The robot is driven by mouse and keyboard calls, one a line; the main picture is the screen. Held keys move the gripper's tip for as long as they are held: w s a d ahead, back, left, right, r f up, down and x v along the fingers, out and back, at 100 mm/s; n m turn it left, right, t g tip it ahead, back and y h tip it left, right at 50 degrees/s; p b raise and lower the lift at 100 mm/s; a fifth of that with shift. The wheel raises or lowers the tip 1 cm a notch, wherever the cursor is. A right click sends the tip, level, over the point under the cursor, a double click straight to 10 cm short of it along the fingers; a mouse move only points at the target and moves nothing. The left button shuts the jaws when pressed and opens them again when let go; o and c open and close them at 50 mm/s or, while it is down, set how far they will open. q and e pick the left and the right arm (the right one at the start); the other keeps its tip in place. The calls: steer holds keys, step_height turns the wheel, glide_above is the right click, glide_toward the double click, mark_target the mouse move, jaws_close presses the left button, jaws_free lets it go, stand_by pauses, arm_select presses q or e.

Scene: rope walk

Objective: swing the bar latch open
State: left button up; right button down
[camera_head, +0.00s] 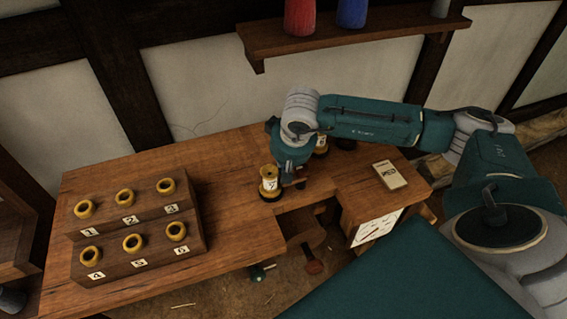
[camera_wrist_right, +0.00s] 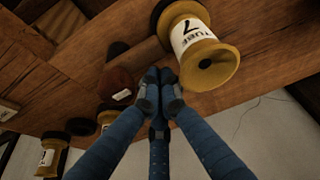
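I cannot make out a bar latch for certain in either view. My right gripper (camera_head: 291,181) is over the bench's front part, just right of a yellow spool labelled 7 (camera_head: 268,184). In the right wrist view, the three blue fingers of my right gripper (camera_wrist_right: 160,82) meet at their tips, with nothing visible between them. My left gripper is out of view.
A stepped wooden rack (camera_head: 135,221) with several yellow rings and numbers stands on the bench's left. More spools stand behind my right wrist. A shelf (camera_head: 350,35) hangs above.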

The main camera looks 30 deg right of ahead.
steer(key=shift+s+n+b, duration=0.1)
steer(key=shift+n+b, duration=0.2)
steer(key=shift+b, duration=0.05)
steer(key=shift+a, duration=0.1)
steer(key=shift+s+a+n+b, duration=0.1)
steer(key=shift+n+b, duration=0.4)
steer(key=shift+y, duration=0.3)
